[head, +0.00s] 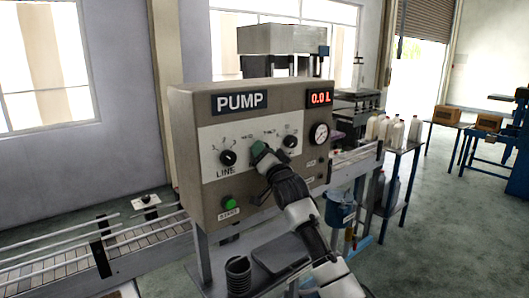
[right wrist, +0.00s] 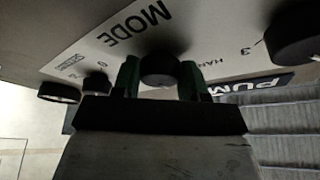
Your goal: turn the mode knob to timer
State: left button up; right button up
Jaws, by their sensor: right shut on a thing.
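The grey pump panel (head: 250,185) carries a white strip with three knobs and a red display reading 0.0 L. The mode knob (right wrist: 160,69) is the dark round knob below the printed word MODE in the right wrist view. My right gripper (right wrist: 160,80) has its green fingers on either side of this knob, shut on it. In the head view my right gripper (head: 262,152) hides the mode knob at the panel's middle, so its pointer and the timer mark cannot be read. My left gripper is not in view.
The line knob (head: 228,157) is left of my right gripper and another dark knob (head: 290,141) is close on its right. A pressure gauge (head: 319,134) and a green button (head: 228,202) are also on the panel.

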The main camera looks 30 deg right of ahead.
jog(key=shift+a+r+m+g+h+p, duration=0.1)
jog(key=shift+m+g+h+p, duration=0.3)
jog(key=shift+m+p, duration=0.75)
jog(key=shift+r+m+g+h+p, duration=0.15)
jog(key=shift+m+g+p, duration=0.45)
jog(key=shift+m, duration=1.05)
jog(key=shift+a+f+m+g+h+p, duration=0.1)
jog(key=shift+m+g+h+p, duration=0.3)
jog(key=shift+m+p, duration=0.75)
jog(key=shift+d+m, duration=0.1)
jog(key=shift+m, duration=0.25)
jog(key=o, duration=0.9)
jog(key=shift+b, duration=0.3)
jog(key=shift+b+v, duration=2.2)
jog(key=shift+v, duration=3.15)
